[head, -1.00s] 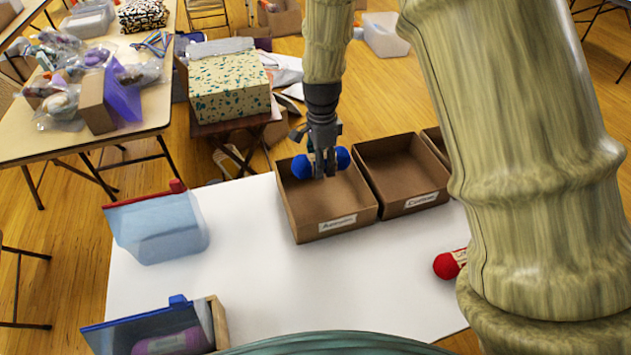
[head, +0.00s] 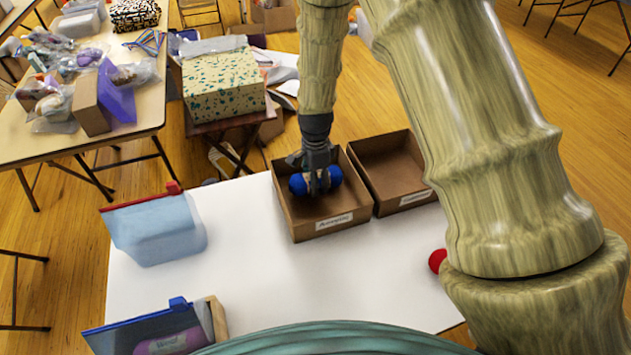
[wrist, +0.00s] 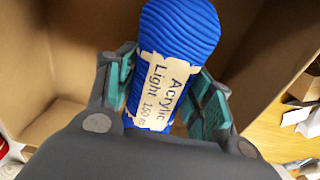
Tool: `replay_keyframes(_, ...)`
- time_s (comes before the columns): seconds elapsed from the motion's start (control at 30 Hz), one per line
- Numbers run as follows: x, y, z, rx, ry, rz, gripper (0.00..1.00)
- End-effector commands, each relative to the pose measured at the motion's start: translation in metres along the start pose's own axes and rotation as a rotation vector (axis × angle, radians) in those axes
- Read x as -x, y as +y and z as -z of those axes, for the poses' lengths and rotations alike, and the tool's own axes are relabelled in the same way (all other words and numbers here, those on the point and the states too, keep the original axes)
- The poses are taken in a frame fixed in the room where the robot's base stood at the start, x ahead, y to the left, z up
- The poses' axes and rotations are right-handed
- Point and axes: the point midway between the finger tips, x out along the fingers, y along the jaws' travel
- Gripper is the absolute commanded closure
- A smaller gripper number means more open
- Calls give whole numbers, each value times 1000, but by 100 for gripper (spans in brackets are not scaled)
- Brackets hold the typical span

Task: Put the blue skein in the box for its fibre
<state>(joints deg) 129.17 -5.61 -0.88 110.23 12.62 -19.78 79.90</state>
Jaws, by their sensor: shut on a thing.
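The blue skein (head: 298,184) is between the fingers of my gripper (head: 319,187), inside the walls of the left cardboard box (head: 335,233). In the wrist view, the skein (wrist: 180,32) has a label reading "Acrylic Light", and both fingers of my gripper (wrist: 165,100) press its sides. The left box's front label appears to read "Acrylic". I cannot tell whether the skein touches the box floor. A second open box (head: 385,163) stands to its right, empty where visible; its label is too small to read surely.
A red skein (head: 437,260) lies at the right of the white table (head: 250,290), partly hidden by my arm. A clear blue pouch (head: 160,230) stands at left. A blue-topped pouch with a purple skein (head: 168,343) is at front left. The table middle is clear.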

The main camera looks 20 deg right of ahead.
Motion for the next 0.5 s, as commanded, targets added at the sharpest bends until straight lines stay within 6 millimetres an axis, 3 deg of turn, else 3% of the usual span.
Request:
replay_keyframes(0.13,-12,0,0,0,-1,0,72)
replay_keyframes(0.5,-16,0,0,0,0,0,72)
